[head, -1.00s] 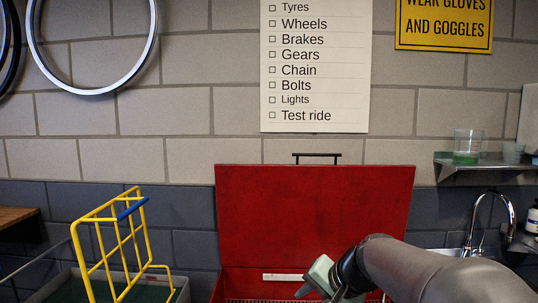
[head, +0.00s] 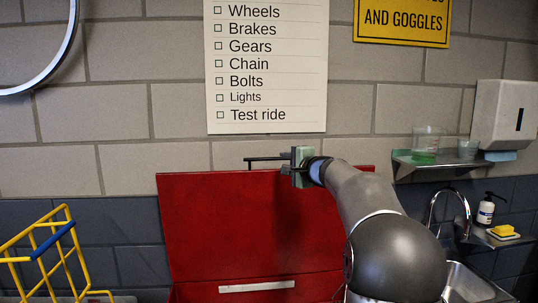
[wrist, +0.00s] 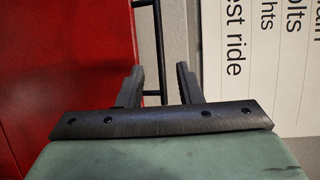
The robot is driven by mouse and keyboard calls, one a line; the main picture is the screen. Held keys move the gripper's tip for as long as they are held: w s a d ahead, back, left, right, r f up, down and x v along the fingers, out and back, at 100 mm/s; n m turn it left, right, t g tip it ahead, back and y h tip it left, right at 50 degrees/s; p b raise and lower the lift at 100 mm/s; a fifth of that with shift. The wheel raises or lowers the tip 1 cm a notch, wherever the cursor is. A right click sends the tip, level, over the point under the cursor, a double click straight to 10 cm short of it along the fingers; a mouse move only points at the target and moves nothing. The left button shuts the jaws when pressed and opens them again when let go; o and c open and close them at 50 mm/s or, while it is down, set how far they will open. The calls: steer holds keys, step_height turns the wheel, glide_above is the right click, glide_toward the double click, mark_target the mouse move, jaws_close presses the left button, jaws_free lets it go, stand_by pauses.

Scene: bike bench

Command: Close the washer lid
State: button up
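The washer lid (head: 245,235) is a red panel standing open and upright against the wall. A thin black bar handle (head: 264,159) runs along its top edge. My gripper (head: 297,165) is at the right end of this handle, at the lid's top edge. In the wrist view, the two dark fingers (wrist: 158,88) are apart, and the black handle (wrist: 165,45) runs up between and beyond them. The red lid (wrist: 70,60) fills the left of that view. I cannot tell whether a finger touches the handle. My gripper hides the handle's right end.
A yellow rack (head: 62,250) with a blue grip stands at the left. At the right are a wall shelf (head: 440,162) with cups, a faucet (head: 440,205), a sink (head: 470,283) and a soap bottle (head: 486,210). A checklist sign (head: 268,70) hangs behind the lid.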

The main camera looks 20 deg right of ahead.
mark_target(271, 159)
steer(key=w+p, duration=0.1)
steer(key=w, duration=0.2)
steer(key=w+p, duration=0.2)
steer(key=w, duration=0.1)
steer(key=w+a+f+p, duration=0.1)
steer(key=w, duration=0.3)
steer(key=shift+a+f, duration=0.1)
jaws_close()
